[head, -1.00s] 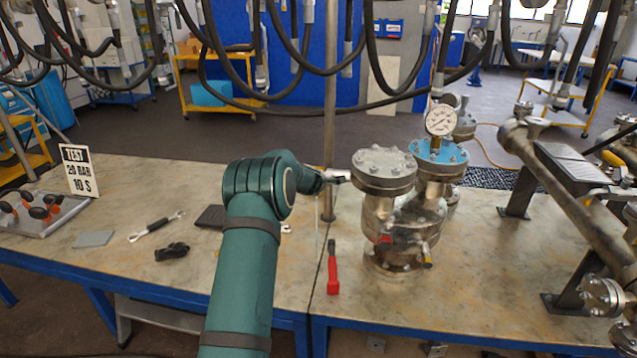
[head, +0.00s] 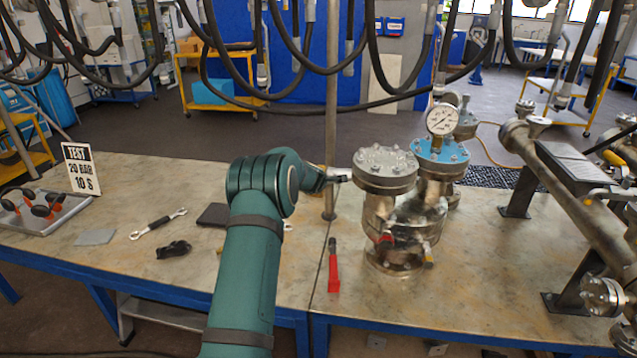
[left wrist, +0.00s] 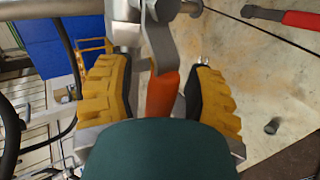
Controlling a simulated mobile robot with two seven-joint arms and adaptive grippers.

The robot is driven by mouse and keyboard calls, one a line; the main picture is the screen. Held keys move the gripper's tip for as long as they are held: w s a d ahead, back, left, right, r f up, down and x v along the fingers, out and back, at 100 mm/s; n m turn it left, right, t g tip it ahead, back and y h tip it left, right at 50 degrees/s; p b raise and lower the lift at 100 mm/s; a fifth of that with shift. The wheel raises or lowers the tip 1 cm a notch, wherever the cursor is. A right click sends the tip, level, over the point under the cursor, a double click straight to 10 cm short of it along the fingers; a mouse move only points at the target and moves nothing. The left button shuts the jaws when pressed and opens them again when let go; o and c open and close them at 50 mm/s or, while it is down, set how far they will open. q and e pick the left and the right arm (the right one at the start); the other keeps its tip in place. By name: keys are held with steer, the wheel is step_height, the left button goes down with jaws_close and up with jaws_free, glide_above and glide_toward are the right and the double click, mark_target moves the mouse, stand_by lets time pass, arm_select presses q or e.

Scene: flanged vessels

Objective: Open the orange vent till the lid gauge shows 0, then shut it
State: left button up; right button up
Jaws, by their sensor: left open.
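The steel vessel (head: 398,215) stands on the bench with a bolted flange (head: 384,168) at its left and a blue lid (head: 440,156) at its right. The white dial gauge (head: 442,120) stands on the blue lid; its reading is too small to tell. My left gripper (head: 328,177) reaches right toward the left flange, its fingers mostly hidden by my arm. In the left wrist view, its two yellow-padded fingers are spread either side of an orange lever (left wrist: 162,94), the vent handle, with gaps beside it. My right gripper is not in view.
A red-handled tool (head: 333,272) lies on the bench before the vessel. A wrench (head: 158,224) and a TEST sign (head: 81,169) are at left. A thin post (head: 331,120) rises behind my wrist. A pipe assembly (head: 570,185) stands at right. Black hoses hang above.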

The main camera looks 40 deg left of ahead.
arm_select(q)
steer(key=shift+s, duration=0.1)
steer(key=v, duration=1.2)
steer(key=shift+f, duration=0.1)
steer(key=s+d+f+m+g+h, duration=0.1)
steer(key=s+d+f+m+h, duration=0.3)
steer(key=d+f, duration=0.7)
steer(key=d+f+m+g+h, duration=0.1)
steer(key=d+f+m, duration=0.6)
steer(key=d, duration=0.6)
steer(key=s+d+f+m+g+h, duration=0.2)
steer(key=s+d+f+m, duration=0.3)
steer(key=s+d, duration=0.6)
steer(key=s+d+f+m+g+h, duration=0.2)
steer(key=s+d+f+m, duration=0.3)
steer(key=s+d, duration=0.6)
steer(key=shift+d+f+m+g+h, duration=0.25)
steer(key=shift+d+m+g+h, duration=0.2)
steer(key=shift+m+g, duration=0.3)
